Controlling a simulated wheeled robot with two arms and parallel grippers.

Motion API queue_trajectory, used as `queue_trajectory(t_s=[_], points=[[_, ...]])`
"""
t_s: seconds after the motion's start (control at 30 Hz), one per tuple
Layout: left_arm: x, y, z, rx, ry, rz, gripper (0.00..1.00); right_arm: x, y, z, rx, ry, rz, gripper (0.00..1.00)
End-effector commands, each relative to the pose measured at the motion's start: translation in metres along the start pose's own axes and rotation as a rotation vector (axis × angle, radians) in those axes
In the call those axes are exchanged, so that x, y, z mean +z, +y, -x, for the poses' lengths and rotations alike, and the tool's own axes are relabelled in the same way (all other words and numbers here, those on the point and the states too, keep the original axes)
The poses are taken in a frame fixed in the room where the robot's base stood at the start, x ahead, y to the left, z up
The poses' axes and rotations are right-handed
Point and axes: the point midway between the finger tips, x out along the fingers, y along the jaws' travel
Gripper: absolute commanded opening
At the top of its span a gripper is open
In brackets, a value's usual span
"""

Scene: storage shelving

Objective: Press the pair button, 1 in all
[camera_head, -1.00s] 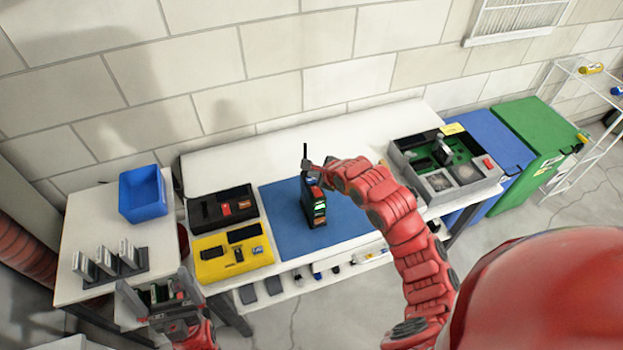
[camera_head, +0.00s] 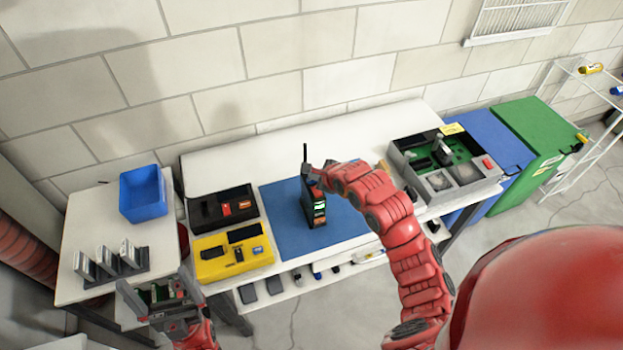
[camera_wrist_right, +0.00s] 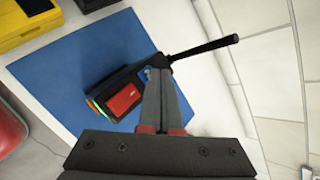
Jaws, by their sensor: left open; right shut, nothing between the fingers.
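A black handheld radio (camera_head: 316,211) with an upright antenna stands on the blue mat (camera_head: 279,228). Its front shows a lit green area and an orange area below. My right gripper (camera_head: 318,175) is shut and empty at the radio's top, beside the antenna base. In the right wrist view, the radio (camera_wrist_right: 104,97) has a red panel and green and orange glows along one edge. The shut fingertips (camera_wrist_right: 158,76) reach its top by a small bluish knob or button (camera_wrist_right: 147,72); contact is unclear. My left gripper (camera_head: 160,298) is open at lower left, away from the radio.
A black tray (camera_head: 205,222) and a yellow tray (camera_head: 209,268) lie left of the mat. A grey compartment box (camera_head: 408,158) stands right. A blue bin (camera_head: 142,194) and a rack (camera_head: 134,266) of upright devices occupy the side table. The bench's back strip is clear.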

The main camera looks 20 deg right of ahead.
Motion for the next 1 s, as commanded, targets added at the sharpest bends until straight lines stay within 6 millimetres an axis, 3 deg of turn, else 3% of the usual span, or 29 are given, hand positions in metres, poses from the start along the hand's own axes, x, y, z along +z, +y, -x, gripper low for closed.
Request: queue_trajectory(t_s=[0.73,1.0], points=[[0.000,0.000,-0.002,0.000,0.000,0.000,1.00,-0.003,0.002,-0.003,0.000,0.001,-0.001,0.00],[-0.003,-0.001,-0.016,0.000,0.000,0.000,1.00,0.004,-0.005,0.006,-0.001,0.000,-0.002,0.00]])
